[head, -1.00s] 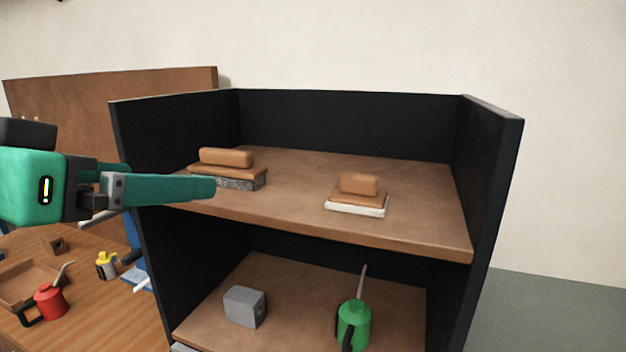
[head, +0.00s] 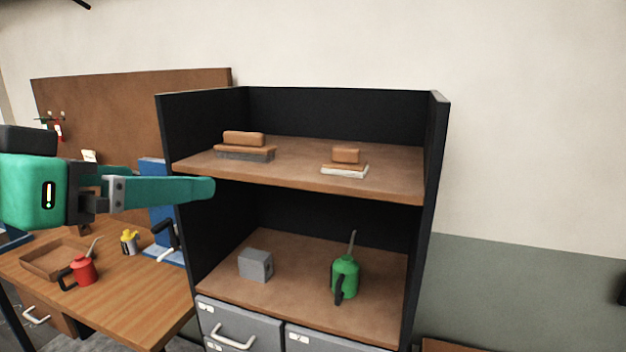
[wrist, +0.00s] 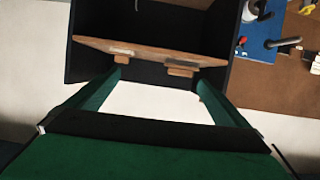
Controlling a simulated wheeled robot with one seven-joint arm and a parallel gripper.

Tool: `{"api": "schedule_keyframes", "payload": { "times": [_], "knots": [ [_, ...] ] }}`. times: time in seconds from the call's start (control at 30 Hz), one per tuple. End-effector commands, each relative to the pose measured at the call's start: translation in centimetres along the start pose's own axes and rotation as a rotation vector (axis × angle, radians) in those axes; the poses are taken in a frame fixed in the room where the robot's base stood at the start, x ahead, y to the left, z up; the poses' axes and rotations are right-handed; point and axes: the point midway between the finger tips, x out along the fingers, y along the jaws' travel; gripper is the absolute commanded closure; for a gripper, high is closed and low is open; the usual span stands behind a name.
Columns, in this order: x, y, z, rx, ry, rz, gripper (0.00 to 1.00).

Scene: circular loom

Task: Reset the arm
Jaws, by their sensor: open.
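My gripper (head: 165,182) reaches in from the left edge of the head view, its green fingers pointing right in front of the shelf unit's left side. In the wrist view my gripper (wrist: 160,88) shows two green fingers spread wide with nothing between them. It is open and empty. The black shelf unit (head: 438,150) with brown shelves stands beyond it; it also shows in the wrist view (wrist: 75,48), past the fingertips.
Brushes (head: 245,148) (head: 345,160) lie on the upper shelf. A grey block (head: 256,265) and green oil can (head: 344,277) stand below. A wooden workbench (head: 130,300) at left holds a red oil can (head: 83,270), a yellow can (head: 129,242) and a tray (head: 45,262).

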Motion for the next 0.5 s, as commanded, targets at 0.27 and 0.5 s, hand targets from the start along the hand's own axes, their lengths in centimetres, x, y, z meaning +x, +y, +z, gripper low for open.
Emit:
{"api": "schedule_keyframes", "payload": {
  "times": [0.27,0.5],
  "knots": [
    [2.7,-1.0,1.1,-0.065,0.058,0.039,0.0],
    [6.0,-2.2,2.8,-0.148,0.13,0.074,0.0]
  ]
}}
